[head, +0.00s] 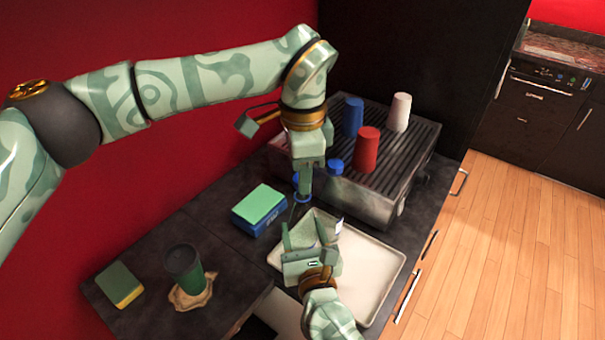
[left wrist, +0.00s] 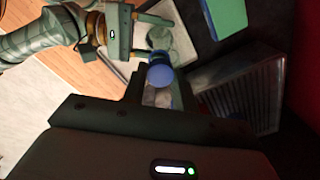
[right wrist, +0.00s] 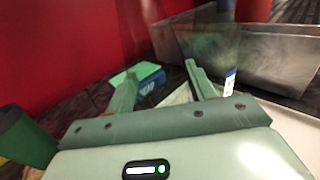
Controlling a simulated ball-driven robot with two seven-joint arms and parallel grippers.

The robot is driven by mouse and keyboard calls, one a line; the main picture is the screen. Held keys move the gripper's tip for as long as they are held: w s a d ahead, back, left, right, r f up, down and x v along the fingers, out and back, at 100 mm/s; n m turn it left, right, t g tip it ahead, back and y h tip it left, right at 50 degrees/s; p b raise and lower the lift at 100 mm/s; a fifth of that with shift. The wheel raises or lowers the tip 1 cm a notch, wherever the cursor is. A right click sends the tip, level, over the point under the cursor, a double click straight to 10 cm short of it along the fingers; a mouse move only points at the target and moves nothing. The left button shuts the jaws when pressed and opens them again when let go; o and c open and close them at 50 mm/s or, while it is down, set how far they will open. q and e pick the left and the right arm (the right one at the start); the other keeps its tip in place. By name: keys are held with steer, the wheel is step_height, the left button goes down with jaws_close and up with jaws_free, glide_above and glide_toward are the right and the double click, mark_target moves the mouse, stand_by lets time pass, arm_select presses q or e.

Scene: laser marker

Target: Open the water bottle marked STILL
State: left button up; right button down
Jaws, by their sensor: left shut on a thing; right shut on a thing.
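My left gripper (head: 304,190) reaches down from above and is shut on a blue cap (head: 302,201); the cap (left wrist: 160,75) also shows between its fingers in the left wrist view. My right gripper (head: 306,236) is below it, over the tray, shut on a clear bottle that is barely visible between its fingers. I cannot tell whether the cap is still seated on that bottle. A second blue cap (head: 335,166) shows to the right of my left gripper. A small blue and white label (head: 339,227) shows just right of my right gripper's finger; I cannot read it.
A pale tray (head: 375,272) lies under my right gripper. A ridged metal machine (head: 385,190) behind it carries blue, red and white cups. A green-topped blue box (head: 259,210), a dark green cup (head: 184,268) and a green-yellow sponge (head: 119,285) stand left on the dark counter.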

arm_select(q)
steer(key=shift+r, duration=0.1)
steer(key=shift+r, duration=2)
arm_select(e)
steer(key=shift+c, duration=2.2)
jaws_free()
